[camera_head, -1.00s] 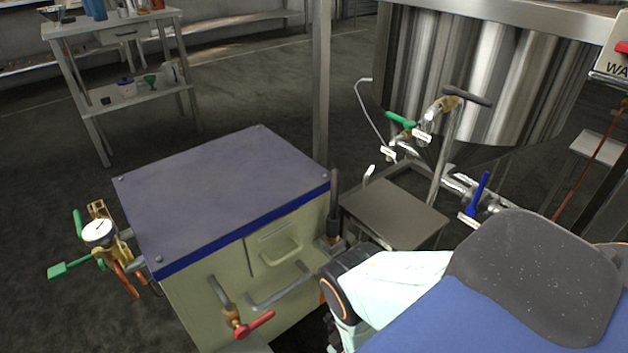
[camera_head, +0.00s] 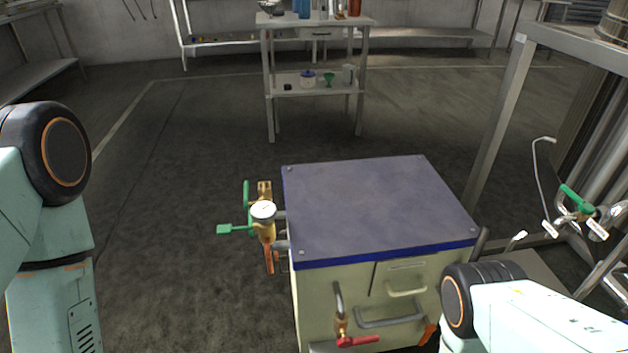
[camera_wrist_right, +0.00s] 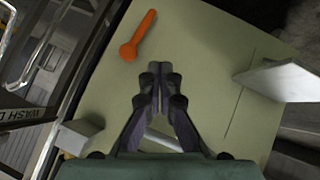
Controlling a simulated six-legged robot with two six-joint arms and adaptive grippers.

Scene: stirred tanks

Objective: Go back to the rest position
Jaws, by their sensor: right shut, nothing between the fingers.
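My right gripper (camera_wrist_right: 160,74) is shut and empty in the right wrist view, in front of a pale cream panel (camera_wrist_right: 205,60). An orange lever (camera_wrist_right: 138,36) is beyond the fingertips, up and to the left, apart from them. In the head view my right arm (camera_head: 540,315) enters at the lower right beside the cream cabinet (camera_head: 325,290); its gripper is hidden there. My left arm (camera_head: 45,220) stands at the left edge, and its gripper is out of view.
The cabinet has a blue top (camera_head: 375,205), a red-handled valve (camera_head: 345,340) in front and a gauge (camera_head: 263,211) with green handles at left. A steel post (camera_head: 500,120) and piping with a green valve (camera_head: 577,200) stand right. Floor at left is clear.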

